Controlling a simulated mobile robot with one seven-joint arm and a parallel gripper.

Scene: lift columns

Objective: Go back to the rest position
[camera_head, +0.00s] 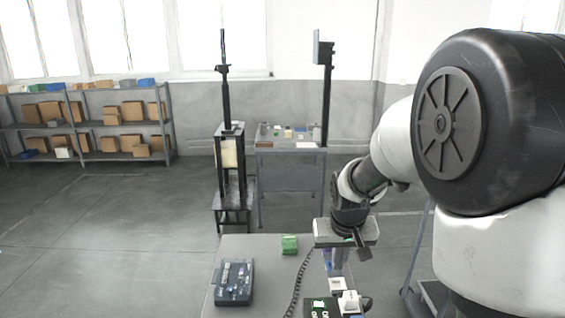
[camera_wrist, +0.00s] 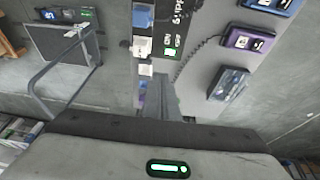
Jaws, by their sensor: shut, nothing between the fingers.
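My gripper (camera_head: 348,246) hangs at the end of my arm above the right side of the near grey table (camera_head: 262,262). It points down and holds nothing. In the wrist view my gripper (camera_wrist: 168,108) shows as a wide grey body with a lit green indicator, and its fingers are shut and hard to make out against the table. My white and black arm fills the right of the head view and hides the room behind it.
The table bears a green block (camera_head: 289,244), a dark device (camera_head: 234,283), a coiled cable (camera_head: 296,283) and a small control panel (camera_head: 320,306). Behind stand a black lift column (camera_head: 226,150) and a workbench (camera_head: 288,148). Shelves (camera_head: 85,125) hold boxes. Floor at left is clear.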

